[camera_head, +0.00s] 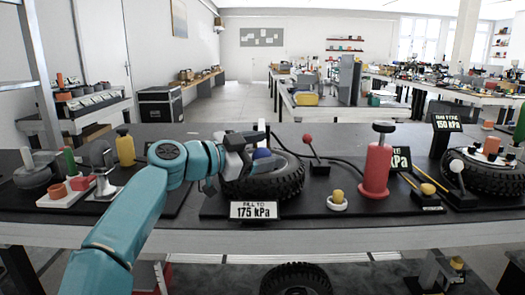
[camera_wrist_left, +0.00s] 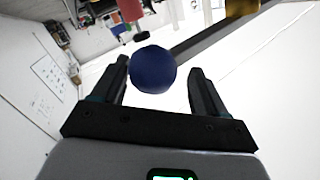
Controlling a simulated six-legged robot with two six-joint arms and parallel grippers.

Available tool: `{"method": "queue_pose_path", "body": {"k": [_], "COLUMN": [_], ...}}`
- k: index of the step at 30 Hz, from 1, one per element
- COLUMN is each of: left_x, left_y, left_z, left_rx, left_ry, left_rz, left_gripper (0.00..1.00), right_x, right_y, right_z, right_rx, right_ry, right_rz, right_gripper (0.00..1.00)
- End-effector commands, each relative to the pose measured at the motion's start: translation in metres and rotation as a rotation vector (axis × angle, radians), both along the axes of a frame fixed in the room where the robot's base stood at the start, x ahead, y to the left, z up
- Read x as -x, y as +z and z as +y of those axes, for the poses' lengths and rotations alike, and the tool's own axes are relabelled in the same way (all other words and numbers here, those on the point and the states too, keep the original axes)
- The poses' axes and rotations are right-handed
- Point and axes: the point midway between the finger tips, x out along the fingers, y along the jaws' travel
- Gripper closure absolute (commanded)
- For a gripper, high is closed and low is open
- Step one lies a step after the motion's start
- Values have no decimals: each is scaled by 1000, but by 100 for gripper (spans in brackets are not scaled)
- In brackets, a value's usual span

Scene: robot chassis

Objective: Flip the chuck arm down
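A dark blue ball knob (camera_head: 262,154) shows beside my left gripper, above the black tire (camera_head: 268,184) on the bench. It looks like the end of the chuck arm, whose shaft I cannot make out. My left gripper (camera_head: 256,150) reaches in over the tire. In the left wrist view the blue knob (camera_wrist_left: 153,69) lies between and slightly beyond the two open fingers (camera_wrist_left: 158,84), with gaps on both sides. My right gripper is not in view.
A lever with a red ball (camera_head: 307,139), a yellow knob (camera_head: 338,196) and a red pump cylinder (camera_head: 376,168) stand right of the tire. A 175 kPa sign (camera_head: 254,210) stands in front.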

Motion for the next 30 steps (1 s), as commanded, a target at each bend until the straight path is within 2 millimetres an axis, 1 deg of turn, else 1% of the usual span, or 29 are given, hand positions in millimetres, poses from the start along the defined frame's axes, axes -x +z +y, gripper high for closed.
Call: {"method": "queue_pose_path", "body": {"k": [1, 9, 15, 18, 21, 25, 30], "left_x": [1, 3, 4, 5, 5, 6, 6], "left_y": [30, 98, 141, 156, 166, 172, 172], "left_z": [0, -1, -1, -1, -1, -1, -1], "left_rx": [2, 6, 7, 8, 8, 9, 9], "left_ry": [-1, -3, -2, -3, -4, -3, -3], "left_rz": [-9, -13, -17, -17, -18, -19, -19], "left_gripper": [28, 28, 28, 28, 28, 28, 28], "right_x": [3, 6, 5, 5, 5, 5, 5], "right_y": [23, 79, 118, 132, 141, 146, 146], "right_z": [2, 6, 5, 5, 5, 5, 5], "right_rx": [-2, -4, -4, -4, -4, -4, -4], "right_ry": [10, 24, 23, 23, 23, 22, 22], "right_rz": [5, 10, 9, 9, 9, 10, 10], "right_gripper": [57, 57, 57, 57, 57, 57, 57]}}
